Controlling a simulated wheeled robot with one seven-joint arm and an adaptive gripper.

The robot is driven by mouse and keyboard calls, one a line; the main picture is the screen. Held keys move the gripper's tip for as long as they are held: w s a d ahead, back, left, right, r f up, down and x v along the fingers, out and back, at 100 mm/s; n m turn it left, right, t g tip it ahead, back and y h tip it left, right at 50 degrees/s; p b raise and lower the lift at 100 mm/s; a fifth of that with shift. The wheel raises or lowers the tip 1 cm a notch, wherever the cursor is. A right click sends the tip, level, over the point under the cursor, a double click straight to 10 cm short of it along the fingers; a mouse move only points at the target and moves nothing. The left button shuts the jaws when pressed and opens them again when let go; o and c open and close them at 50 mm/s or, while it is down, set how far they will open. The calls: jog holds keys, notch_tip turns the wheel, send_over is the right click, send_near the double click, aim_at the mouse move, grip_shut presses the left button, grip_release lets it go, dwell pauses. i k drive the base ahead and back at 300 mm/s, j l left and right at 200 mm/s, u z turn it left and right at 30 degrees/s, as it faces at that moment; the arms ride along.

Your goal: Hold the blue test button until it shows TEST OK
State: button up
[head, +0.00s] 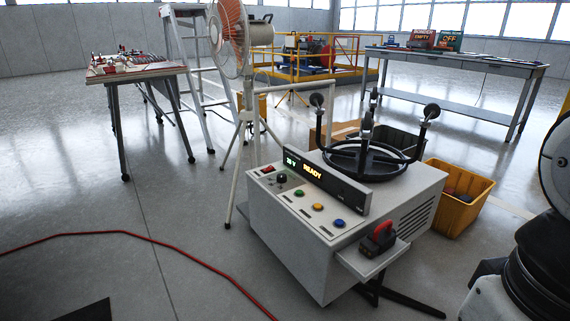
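A white test bench box (300,262) stands in the middle of the head view. The blue button (339,223) is at the right end of a row on its sloped front panel. A yellow button (318,207) and a green button (299,193) are to its left. The dark display (326,179) behind them reads "28 V" in green and "READY" in amber. Part of my arm shows at the right edge, well apart from the box. My gripper is not in view.
A small shelf at the box's right front holds a red and black device (379,238). A black ring stand (367,155) sits on top. A yellow bin (456,197) is to the right, a fan (232,40) behind, and a red hose (150,238) on open floor at left.

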aim_at(338, 222)
jog(key=i+u, duration=0.45)
jog(key=i+l+u, duration=0.1)
jog(key=i+u, duration=0.3)
